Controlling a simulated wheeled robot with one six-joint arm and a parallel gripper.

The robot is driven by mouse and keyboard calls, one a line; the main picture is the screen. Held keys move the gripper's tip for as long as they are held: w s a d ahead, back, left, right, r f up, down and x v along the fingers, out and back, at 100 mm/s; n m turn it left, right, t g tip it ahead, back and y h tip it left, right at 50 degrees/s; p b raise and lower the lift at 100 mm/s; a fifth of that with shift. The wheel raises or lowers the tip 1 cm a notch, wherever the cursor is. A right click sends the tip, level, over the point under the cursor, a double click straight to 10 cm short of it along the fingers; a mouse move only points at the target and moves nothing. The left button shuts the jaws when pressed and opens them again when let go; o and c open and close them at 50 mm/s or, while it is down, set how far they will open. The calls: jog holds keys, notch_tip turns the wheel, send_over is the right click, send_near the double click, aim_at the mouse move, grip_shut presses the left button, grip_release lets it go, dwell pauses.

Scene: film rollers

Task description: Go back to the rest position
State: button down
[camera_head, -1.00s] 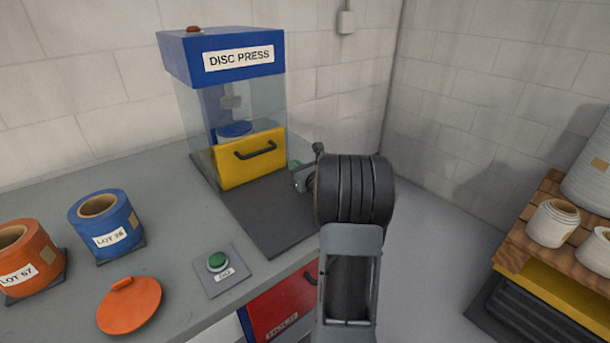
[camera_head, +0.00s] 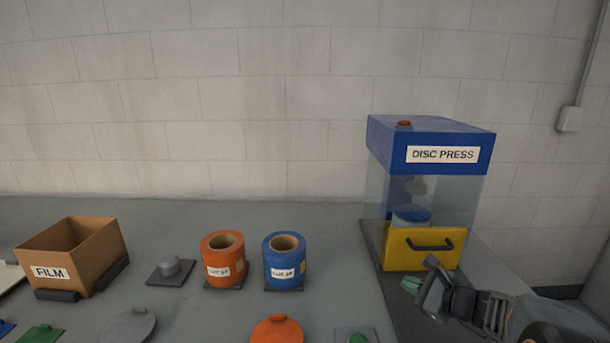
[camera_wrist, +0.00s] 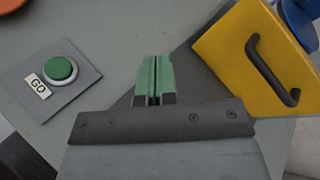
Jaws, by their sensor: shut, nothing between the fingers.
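My gripper (camera_head: 411,285) is at the lower right of the head view, just in front of the disc press (camera_head: 431,145). In the wrist view its green fingertips (camera_wrist: 154,78) are pressed together with nothing between them. The press has a blue top, clear walls and a yellow front door (camera_head: 425,249) with a dark handle; the door looks closed. A blue roll shows behind the clear walls. The green GO button (camera_wrist: 60,69) sits on its grey plate to the left of my fingers in the wrist view, apart from them.
An orange roll (camera_head: 222,259) and a blue roll (camera_head: 284,262) stand mid-bench. A FILM box (camera_head: 72,256) stands at the left. An orange lid (camera_head: 277,331), a grey lid (camera_head: 129,325) and a green lid (camera_head: 40,335) lie near the front. The bench between rolls and press is clear.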

jog(key=s+a+r+n+g+h+p, duration=0.1)
jog(key=s+a+r+n+g+p, duration=0.1)
jog(key=s+a+n+g+p, duration=0.25)
jog(key=s+a+r+n+g+p, duration=0.1)
jog(key=s+a+r+n+g, duration=0.15)
jog(key=s+a+n, duration=0.45)
jog(key=s+d+r+n+g+h+p, duration=0.1)
jog(key=s+r+n+h+p, duration=0.3)
jog(key=n, duration=0.7)
jog(key=s+d+h, duration=0.1)
jog(key=h, duration=0.1)
jog(key=shift+n+h, duration=0.3)
jog(key=shift+n, duration=0.05)
